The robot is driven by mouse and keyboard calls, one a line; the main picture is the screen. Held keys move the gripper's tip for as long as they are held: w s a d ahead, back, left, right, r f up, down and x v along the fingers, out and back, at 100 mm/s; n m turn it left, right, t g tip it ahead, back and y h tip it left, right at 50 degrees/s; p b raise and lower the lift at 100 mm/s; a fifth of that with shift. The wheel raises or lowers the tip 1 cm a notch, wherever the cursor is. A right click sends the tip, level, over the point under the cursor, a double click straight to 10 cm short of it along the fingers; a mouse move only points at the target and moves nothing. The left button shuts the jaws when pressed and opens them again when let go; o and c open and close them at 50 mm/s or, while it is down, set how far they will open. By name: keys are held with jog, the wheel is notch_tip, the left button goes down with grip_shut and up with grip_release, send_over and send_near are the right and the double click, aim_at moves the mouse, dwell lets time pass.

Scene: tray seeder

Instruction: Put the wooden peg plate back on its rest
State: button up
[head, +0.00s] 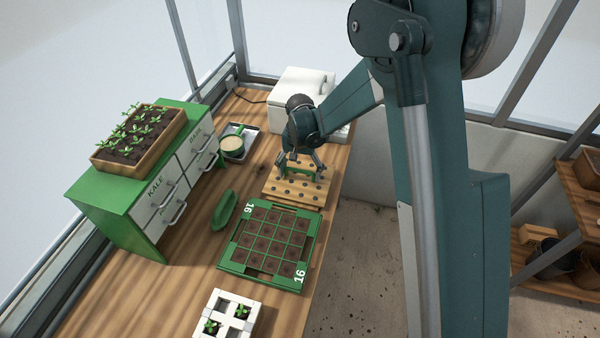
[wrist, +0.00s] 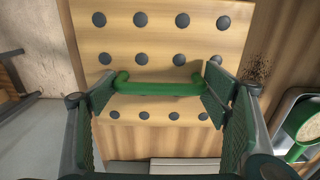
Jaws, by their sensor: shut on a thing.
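The wooden peg plate (head: 311,195) is a light board with rows of dark round pegs or holes and a green bar handle. It lies just beyond the green tray in the head view and fills the upper wrist view (wrist: 160,60). My gripper (head: 301,167) is over the plate, its fingers shut on the two ends of the green handle (wrist: 160,88). I cannot make out a separate rest; anything under the plate is hidden. I cannot tell whether the plate touches what is below.
The green tray (head: 230,262) marked 16, with soil cells, is close in front. A white box (head: 300,88) is at the back. The bench's right edge is near the plate.

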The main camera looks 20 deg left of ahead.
jog(key=shift+f, duration=0.2)
jog(key=o, duration=1.2)
jog(key=shift+c, duration=0.2)
jog(key=shift+r, duration=0.15)
jog(key=shift+r+p, duration=0.35)
notch_tip(320, 180, up, 12)
dwell(0.4)
